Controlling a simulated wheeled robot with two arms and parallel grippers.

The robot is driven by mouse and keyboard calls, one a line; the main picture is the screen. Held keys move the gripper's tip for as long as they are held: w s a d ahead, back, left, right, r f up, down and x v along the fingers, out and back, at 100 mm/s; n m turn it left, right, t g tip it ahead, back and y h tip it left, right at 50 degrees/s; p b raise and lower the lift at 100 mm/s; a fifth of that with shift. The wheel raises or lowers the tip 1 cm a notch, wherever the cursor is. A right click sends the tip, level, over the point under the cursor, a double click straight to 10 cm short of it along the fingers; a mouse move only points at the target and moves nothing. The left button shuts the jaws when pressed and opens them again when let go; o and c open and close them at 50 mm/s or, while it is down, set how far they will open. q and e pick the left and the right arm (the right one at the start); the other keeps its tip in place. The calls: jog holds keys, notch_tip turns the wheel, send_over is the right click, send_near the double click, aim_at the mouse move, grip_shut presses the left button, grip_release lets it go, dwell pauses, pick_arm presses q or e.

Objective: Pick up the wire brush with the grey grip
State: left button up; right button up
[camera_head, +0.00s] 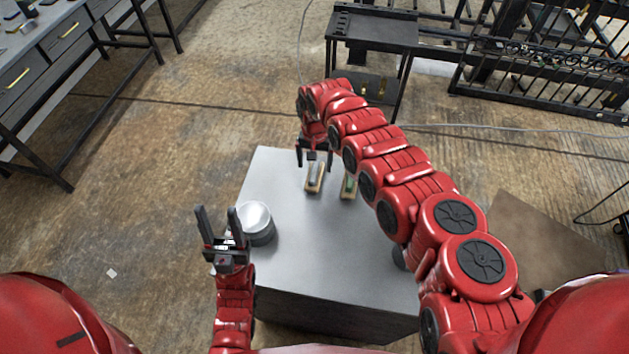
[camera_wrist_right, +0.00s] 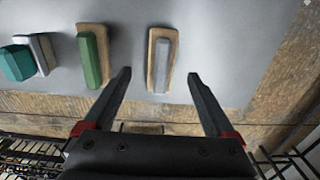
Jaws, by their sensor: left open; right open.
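The wire brush with the grey grip (camera_head: 314,176) lies near the far edge of the grey table, on the left of a similar brush. In the right wrist view the grey-grip brush (camera_wrist_right: 161,62) has a tan body with a grey bar along it. My right gripper (camera_head: 314,160) is open and empty at the table's far edge, by the near side of this brush in the wrist view. Its fingertips (camera_wrist_right: 158,74) point toward the brush, one on either side. My left gripper (camera_head: 216,212) is open and empty, left of a round metal container.
A brush with a green grip (camera_wrist_right: 92,58) lies beside the grey one; it also shows in the head view (camera_head: 349,186). A teal block (camera_wrist_right: 16,62) stands beyond it. The metal container (camera_head: 257,222) stands on the grey table (camera_head: 320,262), whose middle is bare.

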aim_at(315, 170)
jog(key=shift+w+a+f+b, duration=0.1)
jog(key=shift+w+f+b, duration=0.05)
jog(key=shift+f+b, duration=1.45)
jog(key=shift+w+f+b, duration=0.15)
jog(key=shift+f+b, duration=1)
jog(key=shift+b, duration=0.8)
jog(key=shift+r, duration=0.15)
grip_shut()
